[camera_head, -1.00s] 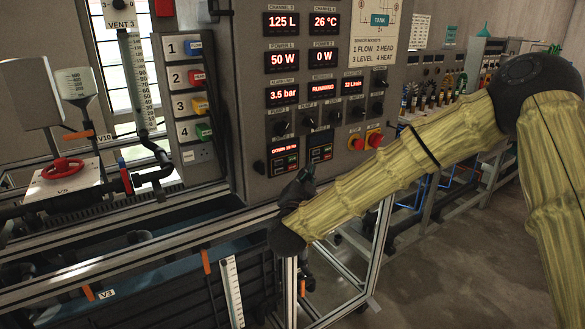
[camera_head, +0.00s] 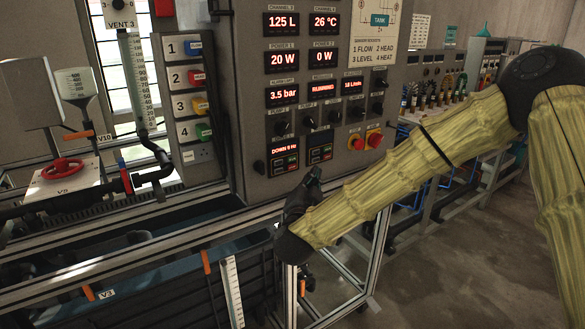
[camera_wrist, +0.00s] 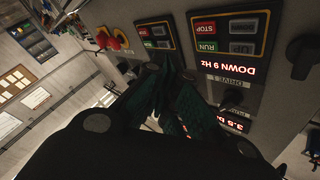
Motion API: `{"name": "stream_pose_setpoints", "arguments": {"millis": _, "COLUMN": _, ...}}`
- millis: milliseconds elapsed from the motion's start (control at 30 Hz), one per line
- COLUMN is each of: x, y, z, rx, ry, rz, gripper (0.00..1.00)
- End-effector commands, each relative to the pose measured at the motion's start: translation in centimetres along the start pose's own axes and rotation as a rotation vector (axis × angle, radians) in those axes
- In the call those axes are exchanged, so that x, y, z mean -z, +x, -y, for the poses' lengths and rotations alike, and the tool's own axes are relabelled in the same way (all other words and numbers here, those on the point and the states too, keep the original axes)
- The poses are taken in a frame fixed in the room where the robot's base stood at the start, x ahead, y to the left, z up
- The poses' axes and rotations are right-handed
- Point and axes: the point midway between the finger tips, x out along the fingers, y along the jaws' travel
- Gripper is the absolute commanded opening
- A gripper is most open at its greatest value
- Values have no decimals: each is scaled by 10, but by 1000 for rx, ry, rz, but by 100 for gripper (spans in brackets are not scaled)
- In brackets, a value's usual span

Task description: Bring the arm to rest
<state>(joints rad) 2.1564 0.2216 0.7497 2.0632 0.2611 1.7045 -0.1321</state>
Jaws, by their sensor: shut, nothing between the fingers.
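My arm, in yellow ribbed covers, reaches in from the right in the head view, with its dark wrist low in front of the control panel (camera_head: 337,172). My gripper (camera_head: 314,175) is small and dark there, just below the two drive units at the panel's lower edge. In the wrist view my gripper (camera_wrist: 172,68) is shut, its dark green fingers together with nothing seen between them.
Red emergency buttons (camera_head: 357,142) and rows of black knobs stick out near my gripper. A metal frame (camera_head: 180,235) with a tank runs below. A tall scale and red valve wheel (camera_head: 63,168) stand left. Open floor (camera_head: 460,260) lies to the right.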

Motion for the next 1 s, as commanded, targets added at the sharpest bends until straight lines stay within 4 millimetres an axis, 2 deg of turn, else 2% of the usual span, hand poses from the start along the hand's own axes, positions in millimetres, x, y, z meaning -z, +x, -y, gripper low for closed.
{"name": "stream_pose_setpoints", "arguments": {"millis": 133, "x": -10, "y": -4, "z": -8, "rx": 1, "ry": -14, "rz": 29, "gripper": 0}}
{"name": "stream_pose_setpoints", "arguments": {"millis": 233, "x": -35, "y": -14, "z": -27, "rx": 2, "ry": -46, "rz": 99, "gripper": 0}}
{"name": "stream_pose_setpoints", "arguments": {"millis": 367, "x": -82, "y": -41, "z": -70, "rx": -2, "ry": -112, "rz": 250, "gripper": 0}}
{"name": "stream_pose_setpoints", "arguments": {"millis": 467, "x": -117, "y": -68, "z": -108, "rx": -12, "ry": -164, "rz": 377, "gripper": 0}}
{"name": "stream_pose_setpoints", "arguments": {"millis": 600, "x": -158, "y": -113, "z": -163, "rx": -35, "ry": -230, "rz": 555, "gripper": 0}}
{"name": "stream_pose_setpoints", "arguments": {"millis": 700, "x": -180, "y": -150, "z": -201, "rx": -56, "ry": -275, "rz": 682, "gripper": 0}}
{"name": "stream_pose_setpoints", "arguments": {"millis": 833, "x": -200, "y": -202, "z": -252, "rx": -94, "ry": -330, "rz": 846, "gripper": 0}}
{"name": "stream_pose_setpoints", "arguments": {"millis": 1000, "x": -212, "y": -276, "z": -315, "rx": -156, "ry": -395, "rz": 1058, "gripper": 0}}
